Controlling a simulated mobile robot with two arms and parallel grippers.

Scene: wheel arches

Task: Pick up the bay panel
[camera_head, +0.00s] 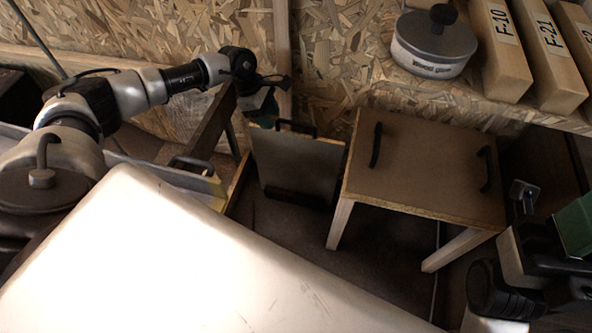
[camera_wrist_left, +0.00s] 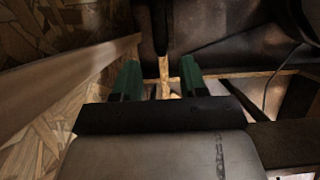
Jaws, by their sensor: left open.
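An upright brown panel (camera_head: 297,165), which looks like the bay panel, stands below the chipboard wall. It has a black handle (camera_head: 297,127) on its top edge and a dark strip near its bottom. My left gripper (camera_head: 262,108) is just above and left of its top left corner, pointing down. In the left wrist view my left gripper (camera_wrist_left: 158,82) has its two green fingers apart. A thin wood edge and a dark bar show between and beyond them; I cannot tell whether anything touches. My right gripper (camera_head: 572,228) is partly in view at the right edge.
A wooden stool-like board (camera_head: 425,165) with two black handles stands right of the panel. Another handled panel (camera_head: 178,182) is on the left. A shelf above holds a round tin (camera_head: 433,45) and labelled wooden blocks (camera_head: 500,50). A wooden post (camera_head: 282,55) rises behind.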

